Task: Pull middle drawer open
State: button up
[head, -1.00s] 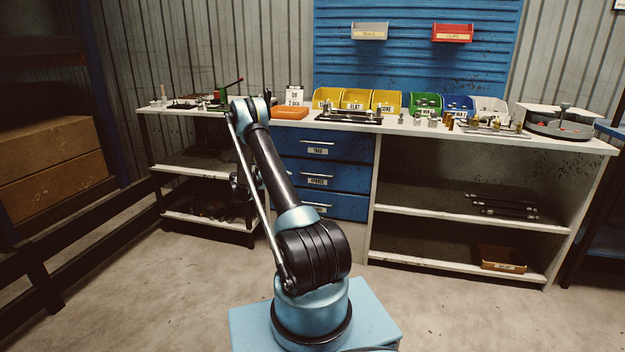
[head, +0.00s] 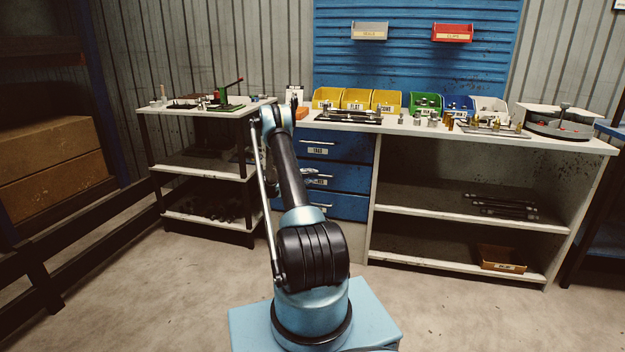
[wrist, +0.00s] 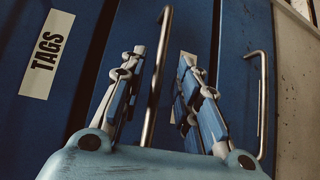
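The middle drawer (head: 352,178) is a blue front in the three-drawer stack, and it looks flush with the others. Its metal bar handle (wrist: 157,80) shows in the wrist view, running between the fingers of my gripper (wrist: 162,60). The fingers are open, one on each side of the bar, with gaps visible on both sides. I cannot tell how deep the bar sits between them. The drawer's label is mostly hidden behind the right finger. In the head view my gripper (head: 310,178) is in front of the middle drawer, partly hidden by my arm.
The top drawer (head: 350,147), labelled TAGS, is above, and the bottom drawer (head: 348,207) below; its handle (wrist: 260,105) shows in the wrist view. A shelf cart (head: 205,169) stands left. Bins and parts crowd the bench top (head: 400,127). The floor before the drawers is clear.

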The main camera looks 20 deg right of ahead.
jog(key=shift+w+d+f, duration=0.1)
jog(key=shift+d, duration=0.5)
grip_shut()
